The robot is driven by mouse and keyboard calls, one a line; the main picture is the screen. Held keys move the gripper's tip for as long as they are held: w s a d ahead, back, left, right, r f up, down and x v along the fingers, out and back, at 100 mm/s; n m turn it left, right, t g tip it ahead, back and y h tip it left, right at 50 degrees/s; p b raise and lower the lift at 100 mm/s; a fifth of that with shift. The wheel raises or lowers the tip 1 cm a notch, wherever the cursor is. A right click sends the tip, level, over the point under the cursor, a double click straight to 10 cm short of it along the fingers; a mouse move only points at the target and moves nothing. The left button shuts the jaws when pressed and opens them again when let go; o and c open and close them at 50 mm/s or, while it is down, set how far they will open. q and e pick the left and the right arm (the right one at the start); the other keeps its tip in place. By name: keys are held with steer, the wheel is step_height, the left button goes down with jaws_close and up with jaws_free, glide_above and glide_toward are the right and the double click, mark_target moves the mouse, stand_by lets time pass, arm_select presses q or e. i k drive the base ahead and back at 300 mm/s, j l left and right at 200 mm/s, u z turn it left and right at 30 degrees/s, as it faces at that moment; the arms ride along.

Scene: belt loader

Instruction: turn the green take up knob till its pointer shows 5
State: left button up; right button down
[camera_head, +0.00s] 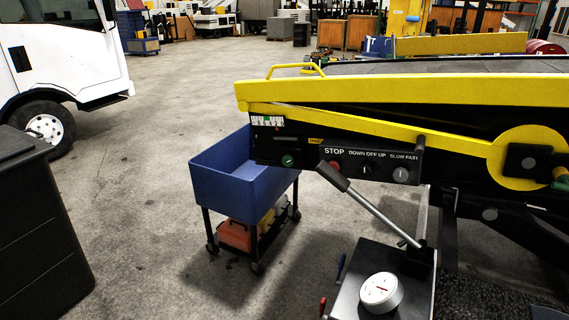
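A small round green knob (288,160) sits on the black side panel of the belt loader, near its left end. It is small in the view, and I cannot read its pointer or any number around it. A white scale plate (267,121) with dark marks and a green patch is above it. Neither of my grippers shows in the head view, and nothing is touching the knob.
The yellow-edged belt loader (400,90) crosses the right side. Right of the knob is a control panel (370,165) marked STOP, DOWN OFF UP, SLOW FAST. A grey lever (375,208) slants below it. A blue cart (225,185) stands at left, and a white dial (381,292) lies in front.

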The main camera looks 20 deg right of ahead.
mark_target(288, 161)
steer(key=z, duration=0.45)
steer(key=i+j+z, duration=0.35)
steer(key=z, duration=0.15)
steer(key=i+j+z, duration=0.25)
steer(key=j+z, duration=0.25)
